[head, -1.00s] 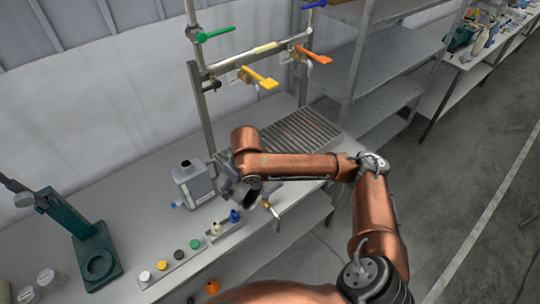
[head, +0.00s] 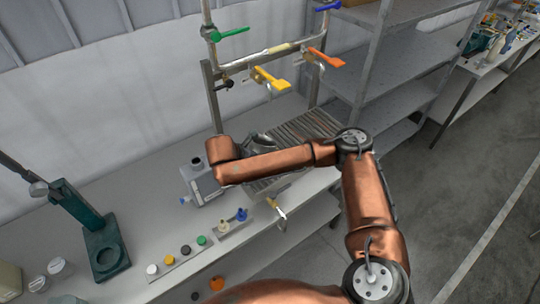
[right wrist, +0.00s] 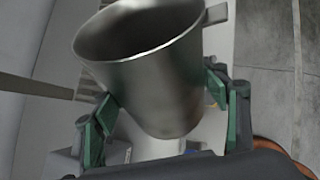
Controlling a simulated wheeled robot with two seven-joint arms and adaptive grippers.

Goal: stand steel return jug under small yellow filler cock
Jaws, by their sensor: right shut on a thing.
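The steel jug (right wrist: 150,75) fills the right wrist view, an open-mouthed tapered metal vessel, tilted in the picture. My right gripper (right wrist: 160,112) is shut on it, with green pads on both sides. In the head view only a grey part of the jug (head: 259,139) shows behind my forearm, by the slatted grate (head: 308,130); the fingers are hidden there. The yellow-handled cock (head: 271,80) hangs from the pipe frame above the grate, above the jug in the picture. I cannot tell whether the jug touches the grate. My left gripper is not in view.
Orange (head: 325,57), green (head: 232,33) and blue (head: 328,6) handles sit on the same frame. A grey canister (head: 200,183) stands left of my forearm. A lever tap (head: 280,214) is at the bench's front edge.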

